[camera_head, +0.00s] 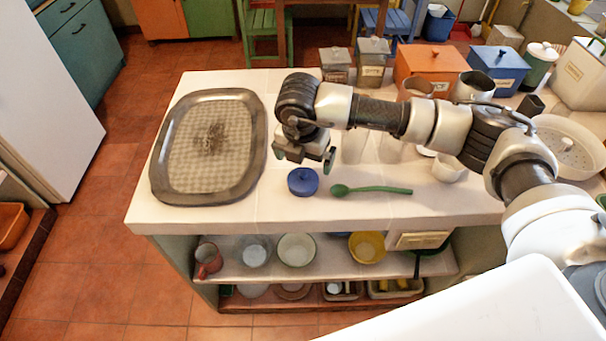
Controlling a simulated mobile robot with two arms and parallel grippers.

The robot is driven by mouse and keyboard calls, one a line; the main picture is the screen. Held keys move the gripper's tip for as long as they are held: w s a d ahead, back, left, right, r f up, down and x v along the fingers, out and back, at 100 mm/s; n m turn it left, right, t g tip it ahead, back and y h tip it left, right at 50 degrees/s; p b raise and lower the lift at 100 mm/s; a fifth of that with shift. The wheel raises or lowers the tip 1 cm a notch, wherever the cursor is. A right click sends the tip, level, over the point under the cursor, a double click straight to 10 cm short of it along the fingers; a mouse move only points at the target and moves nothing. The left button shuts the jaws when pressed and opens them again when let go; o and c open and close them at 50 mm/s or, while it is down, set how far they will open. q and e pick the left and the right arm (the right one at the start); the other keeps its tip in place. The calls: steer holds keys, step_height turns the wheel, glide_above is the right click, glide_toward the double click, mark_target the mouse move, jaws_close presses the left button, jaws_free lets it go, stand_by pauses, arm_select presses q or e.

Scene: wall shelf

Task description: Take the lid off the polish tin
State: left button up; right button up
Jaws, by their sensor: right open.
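A small round blue tin (303,182) stands upright near the front edge of the white counter. It has a blue top with a small knob-like middle, and the lid appears to be on it. My right gripper (304,158) hangs just behind and above the tin in the picture, pointing down. Its fingers are apart, with nothing seen between them. The exact gap between the fingers and the tin cannot be told. My left gripper is not in view.
A large dark-rimmed tray (172,172) lies left of the tin. A green spoon (372,190) lies close on the right. Glasses (354,147) and a white cup (447,168) stand farther right, with canisters (430,63) behind. Bowls (296,250) sit on the shelf below.

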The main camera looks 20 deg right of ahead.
mark_target(303, 174)
step_height(303, 174, down, 5)
steer(key=shift+w+a+r+p, duration=0.1)
steer(key=shift+w+a+p, duration=0.05)
steer(key=shift+p, duration=0.95)
steer(key=shift+f, duration=0.3)
jaws_close()
